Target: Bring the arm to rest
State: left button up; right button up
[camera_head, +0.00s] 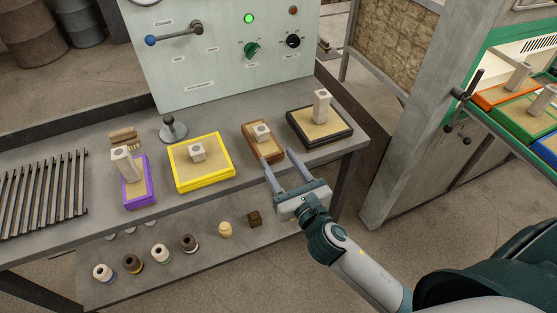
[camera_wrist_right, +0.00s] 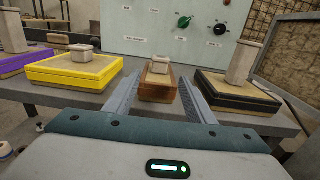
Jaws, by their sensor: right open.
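My right gripper (camera_head: 279,170) is open in the head view, with its fingers in front of the brown box (camera_head: 265,149) at the front edge of the bench. In the right wrist view the open fingers (camera_wrist_right: 158,98) lie to either side of the brown box (camera_wrist_right: 158,90), which has a pale block on top. Nothing shows between the fingertips apart from the box beyond them; I cannot tell whether they touch it. My left gripper is not in view.
On the bench (camera_head: 105,237) stand a purple box (camera_head: 143,200), a yellow box (camera_head: 210,184) and a black box (camera_head: 334,137), each with a pale block. A panel (camera_head: 215,65) with knobs and a lever rises behind. A lower shelf holds several small spools. A cabinet (camera_head: 424,140) stands at right.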

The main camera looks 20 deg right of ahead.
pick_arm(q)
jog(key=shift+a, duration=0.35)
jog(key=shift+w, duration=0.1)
